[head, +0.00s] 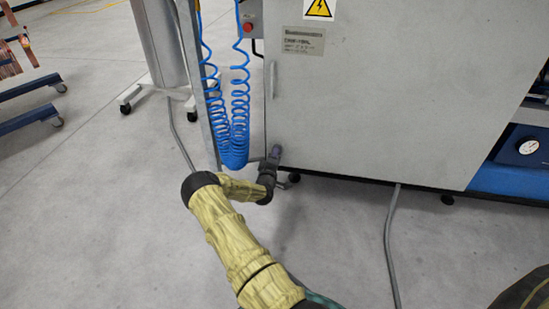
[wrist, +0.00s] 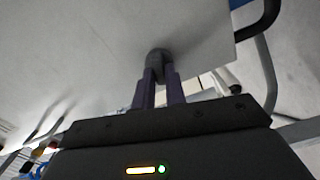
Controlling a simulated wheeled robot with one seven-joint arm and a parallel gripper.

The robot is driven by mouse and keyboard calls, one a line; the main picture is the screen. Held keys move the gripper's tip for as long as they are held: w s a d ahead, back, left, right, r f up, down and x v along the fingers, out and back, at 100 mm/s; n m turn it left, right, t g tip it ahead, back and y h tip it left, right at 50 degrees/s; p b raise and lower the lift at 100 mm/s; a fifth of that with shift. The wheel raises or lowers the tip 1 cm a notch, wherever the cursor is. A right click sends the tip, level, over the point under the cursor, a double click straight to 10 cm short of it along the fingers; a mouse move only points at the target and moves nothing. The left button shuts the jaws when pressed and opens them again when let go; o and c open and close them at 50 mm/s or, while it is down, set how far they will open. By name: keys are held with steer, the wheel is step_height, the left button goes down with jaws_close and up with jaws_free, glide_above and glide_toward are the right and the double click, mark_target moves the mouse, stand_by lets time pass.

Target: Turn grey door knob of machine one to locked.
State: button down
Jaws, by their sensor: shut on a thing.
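The grey door knob (wrist: 158,58) shows in the wrist view, dark grey and rounded, on the pale grey door (wrist: 100,60). My gripper (wrist: 159,82) has its two fingers closed around the knob, one on each side. In the head view my gripper (head: 275,153) is at the lower left corner of the machine's door (head: 380,100). There the knob itself is hidden or too small to tell apart from my gripper. I cannot read a locked or unlocked mark.
Coiled blue hoses (head: 238,110) hang just left of the door, close to my arm. A slim vertical handle (head: 272,80) is higher on the door's left edge. A grey cable (head: 391,240) runs along the floor. Open floor (head: 90,220) lies to the left.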

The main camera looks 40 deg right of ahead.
steer(key=shift+f+n+b, duration=0.15)
steer(key=shift+n+b, duration=0.35)
steer(key=shift+n, duration=1)
steer(key=shift+a, duration=0.1)
steer(key=c, duration=1.4)
jaws_free()
steer(key=shift+c, duration=0.2)
steer(key=p+v, duration=0.7)
steer(key=v, duration=1)
steer(key=shift+s+a, duration=0.1)
steer(key=shift+a, duration=0.05)
